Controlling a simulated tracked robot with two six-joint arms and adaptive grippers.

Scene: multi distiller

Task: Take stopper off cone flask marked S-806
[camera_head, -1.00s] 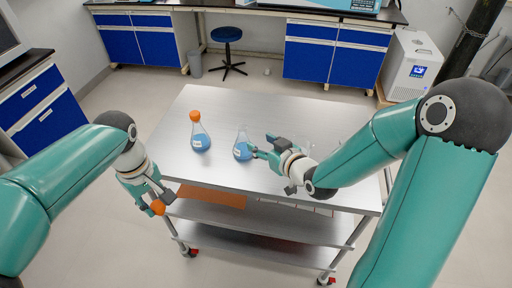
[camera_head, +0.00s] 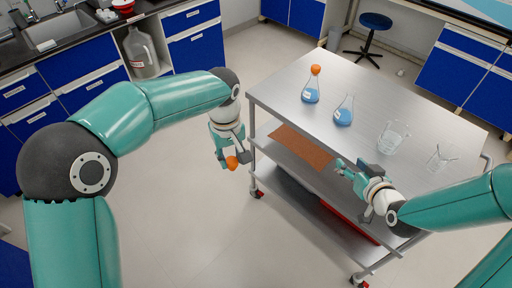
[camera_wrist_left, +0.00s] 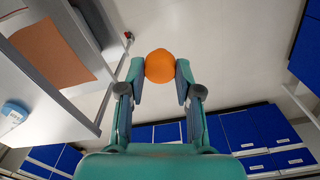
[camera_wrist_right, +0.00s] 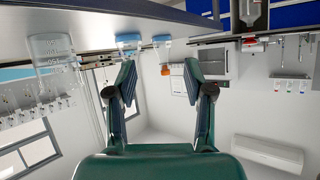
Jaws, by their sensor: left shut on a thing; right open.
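My left gripper (camera_head: 228,158) is shut on an orange ball-shaped stopper (camera_head: 232,163), off the table's left side. The stopper also shows between the fingertips in the left wrist view (camera_wrist_left: 160,66). An open cone flask (camera_head: 344,113) with blue liquid stands upright on the table. Another cone flask (camera_head: 311,93) with blue liquid stands to its left, capped by an orange stopper (camera_head: 316,70). Both carry white labels too small to read, so I cannot tell which is S-806. My right gripper (camera_head: 348,174) is open and empty near the table's front edge, apart from the flasks.
The metal table (camera_head: 290,120) also holds a glass beaker (camera_head: 393,135) and smaller clear glassware (camera_head: 440,158) to the right. An orange-brown sheet (camera_head: 302,146) lies on a lower shelf. Open floor lies left of the table. Blue cabinets and a stool (camera_head: 376,21) stand behind.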

